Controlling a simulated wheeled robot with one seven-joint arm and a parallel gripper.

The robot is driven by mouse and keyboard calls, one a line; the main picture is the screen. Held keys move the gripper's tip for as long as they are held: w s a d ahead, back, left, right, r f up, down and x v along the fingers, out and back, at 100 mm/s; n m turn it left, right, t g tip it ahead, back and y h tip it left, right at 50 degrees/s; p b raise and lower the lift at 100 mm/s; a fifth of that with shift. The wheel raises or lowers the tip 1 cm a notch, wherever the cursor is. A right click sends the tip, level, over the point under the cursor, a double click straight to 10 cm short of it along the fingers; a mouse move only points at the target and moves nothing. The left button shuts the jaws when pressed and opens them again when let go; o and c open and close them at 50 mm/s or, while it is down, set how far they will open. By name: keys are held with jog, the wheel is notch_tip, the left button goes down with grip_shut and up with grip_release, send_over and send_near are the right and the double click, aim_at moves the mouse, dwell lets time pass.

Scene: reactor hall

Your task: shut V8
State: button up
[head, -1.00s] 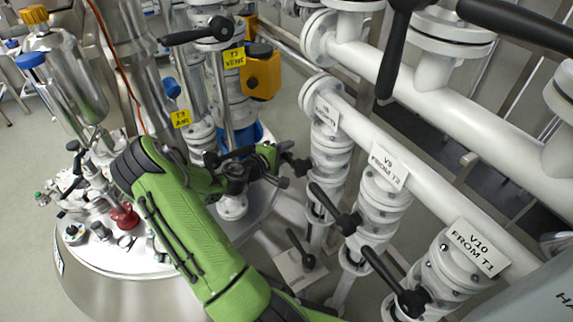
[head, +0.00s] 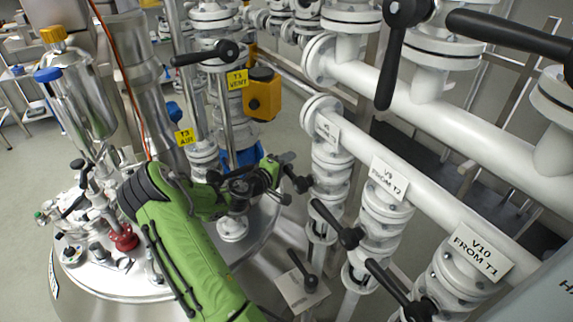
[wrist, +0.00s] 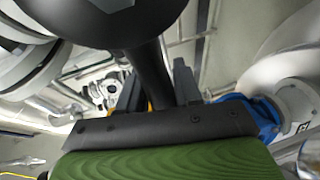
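The V8 valve is most likely the leftmost white valve (head: 331,165) of the lower row. Its tag (head: 327,128) is turned edge-on and I cannot read it. Its black lever (head: 297,179) points toward my gripper (head: 284,177). In the wrist view, a large black hub fills the top left and the black lever (wrist: 152,70) runs down from it between the two dark fingers of my gripper (wrist: 157,90). The fingers stand apart on either side of the lever. Firm contact is not visible.
Valves tagged V9 (head: 388,177) and V10 (head: 476,250), with black levers, stand to the right. White pipes (head: 430,185) run above them. A steel vessel lid (head: 110,275) with fittings lies left. Another black lever (head: 304,272) sits below on a plate.

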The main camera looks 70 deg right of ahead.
jog(key=shift+o, duration=1.4)
jog(key=p+v, duration=0.2)
jog(key=v, duration=1.3)
jog(key=shift+a+p, duration=0.35)
jog(key=shift+a, duration=0.05)
jog(key=shift+w+a, duration=0.1)
jog(key=shift+w, duration=0.05)
